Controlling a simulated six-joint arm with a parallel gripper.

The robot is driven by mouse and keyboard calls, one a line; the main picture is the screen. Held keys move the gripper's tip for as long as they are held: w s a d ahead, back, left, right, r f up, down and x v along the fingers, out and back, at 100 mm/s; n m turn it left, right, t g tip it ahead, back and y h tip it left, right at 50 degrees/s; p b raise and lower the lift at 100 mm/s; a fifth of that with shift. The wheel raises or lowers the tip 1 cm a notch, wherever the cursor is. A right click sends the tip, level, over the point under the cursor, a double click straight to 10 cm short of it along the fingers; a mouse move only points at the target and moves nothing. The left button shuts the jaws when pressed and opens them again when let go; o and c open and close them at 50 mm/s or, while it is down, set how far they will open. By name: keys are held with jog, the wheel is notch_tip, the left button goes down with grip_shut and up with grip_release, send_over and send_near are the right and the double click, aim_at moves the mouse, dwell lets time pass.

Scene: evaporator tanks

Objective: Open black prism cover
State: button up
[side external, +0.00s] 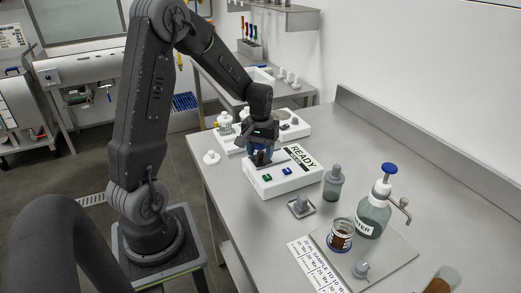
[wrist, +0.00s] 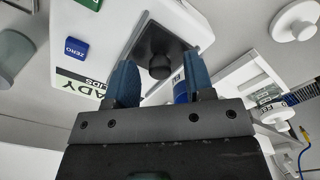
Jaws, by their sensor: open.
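The black prism cover (wrist: 150,42) is a dark square plate with a round knob on top, lying flat on the white READY instrument (wrist: 95,30) in the wrist view. It appears closed. My gripper (wrist: 162,68) is open, its two blue fingers on either side of the knob's near side in the picture. I cannot tell if they touch the knob or plate. In the side view my gripper (side external: 262,150) points down over the left part of the instrument (side external: 290,180) and mostly hides the cover.
The instrument has green and blue buttons (side external: 287,171) in front. A second white device (side external: 293,124) stands behind. A white lid-like piece (side external: 211,158) lies left.

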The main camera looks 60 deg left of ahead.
aim_at(277, 157)
jog(key=shift+c, duration=0.4)
grip_shut()
jog(key=w, duration=0.5)
jog(key=shift+w, duration=0.35)
jog(key=shift+o, duration=0.4)
grip_release()
